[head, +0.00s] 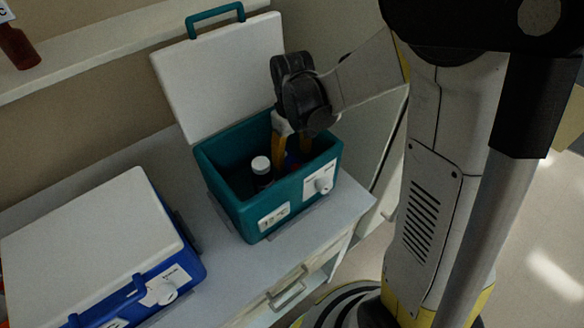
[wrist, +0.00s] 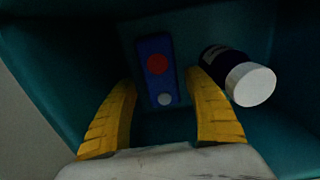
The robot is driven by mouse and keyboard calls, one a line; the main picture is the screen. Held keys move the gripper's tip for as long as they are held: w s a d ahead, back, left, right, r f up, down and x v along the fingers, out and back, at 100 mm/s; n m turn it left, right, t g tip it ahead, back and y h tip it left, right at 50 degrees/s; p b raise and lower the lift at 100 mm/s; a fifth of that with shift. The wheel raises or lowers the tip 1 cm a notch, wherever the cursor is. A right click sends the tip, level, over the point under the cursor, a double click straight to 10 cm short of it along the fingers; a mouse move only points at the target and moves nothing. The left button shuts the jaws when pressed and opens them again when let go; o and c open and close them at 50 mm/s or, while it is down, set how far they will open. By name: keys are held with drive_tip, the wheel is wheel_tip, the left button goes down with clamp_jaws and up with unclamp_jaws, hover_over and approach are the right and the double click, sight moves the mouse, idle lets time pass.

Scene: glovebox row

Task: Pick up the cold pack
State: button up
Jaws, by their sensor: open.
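A blue block with a red disc and a pale disc, which looks like the cold pack (wrist: 153,46), is inside the teal cooler box (head: 227,201) in the wrist view. My gripper (head: 291,153) reaches down into the open box from above. In the wrist view my gripper (wrist: 160,82) is open, with one yellow finger on each side of the block's near end. I cannot tell whether the fingers touch it.
A dark bottle with a white cap (head: 261,166) stands in the box; in the wrist view the bottle (wrist: 249,84) is close to my right-hand finger. The box's white lid (head: 220,75) is raised behind. A closed blue cooler (head: 90,245) stands left on the grey counter (head: 222,262).

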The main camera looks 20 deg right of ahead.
sight(292, 163)
wheel_tip(292, 163, down, 4)
drive_tip(key=shift+b, duration=0.6)
drive_tip(key=c, duration=1.1)
drive_tip(key=shift+r, duration=0.1)
wheel_tip(292, 163, up, 18)
drive_tip(key=p, duration=0.6)
